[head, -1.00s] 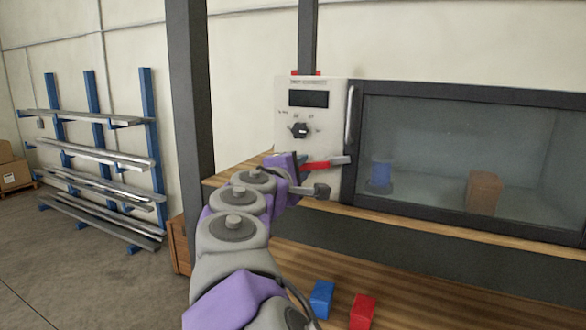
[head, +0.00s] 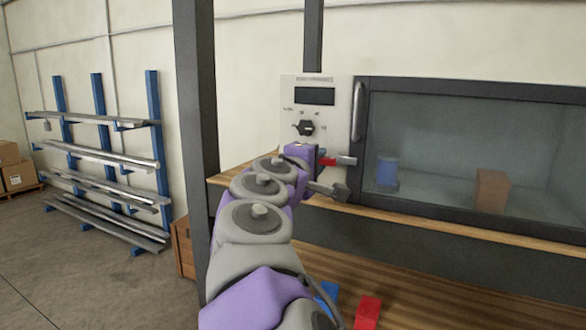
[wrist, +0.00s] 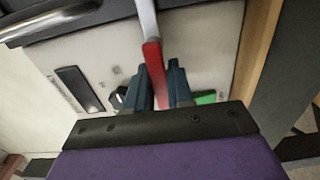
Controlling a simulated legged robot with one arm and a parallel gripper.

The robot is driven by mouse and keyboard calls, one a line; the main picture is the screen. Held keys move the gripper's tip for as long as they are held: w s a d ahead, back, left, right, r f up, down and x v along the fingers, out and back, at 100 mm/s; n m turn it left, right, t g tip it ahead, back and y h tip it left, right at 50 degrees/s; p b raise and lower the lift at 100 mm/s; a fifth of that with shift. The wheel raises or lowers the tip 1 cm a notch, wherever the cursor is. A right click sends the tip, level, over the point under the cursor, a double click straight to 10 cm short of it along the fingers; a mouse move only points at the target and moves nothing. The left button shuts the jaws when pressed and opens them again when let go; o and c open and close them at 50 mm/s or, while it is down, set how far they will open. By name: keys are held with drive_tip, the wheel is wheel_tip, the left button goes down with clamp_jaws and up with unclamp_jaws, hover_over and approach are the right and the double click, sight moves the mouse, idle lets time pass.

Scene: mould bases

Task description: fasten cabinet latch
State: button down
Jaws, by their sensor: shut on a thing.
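The cabinet is a dark-framed box with a glass front (head: 430,130); its door looks closed. The latch lever is a red grip (head: 328,161) with a grey end (head: 346,161), low on the pale control panel beside the door's left edge. It lies about level, its grey end reaching the door frame. My gripper (head: 322,172) is at the lever, and my arm hides part of the red grip. In the wrist view the red grip (wrist: 154,66) runs between the two dark fingers of my gripper (wrist: 158,90), which are shut on it.
The panel has a display (head: 315,96) and a black knob (head: 306,128) above the lever. A vertical door handle (head: 357,110) stands close right. Inside are a blue cylinder (head: 387,171) and a brown block (head: 491,191). A red block (head: 368,312) lies on the lower wooden surface.

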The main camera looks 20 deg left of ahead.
drive_tip(key=shift+w+d+r, duration=0.1)
drive_tip(key=shift+w+d, duration=0.05)
drive_tip(key=shift+d, duration=0.5)
drive_tip(key=shift+a, duration=0.25)
drive_tip(key=c, duration=1.4)
unclamp_jaws()
drive_tip(key=shift+a, duration=0.1)
drive_tip(key=o, duration=0.3)
drive_tip(key=shift+w+a, duration=0.15)
drive_tip(key=shift+a, duration=0.4)
drive_tip(key=shift+a+f, duration=0.2)
drive_tip(key=shift+a, duration=0.3)
drive_tip(key=shift+s, duration=0.3)
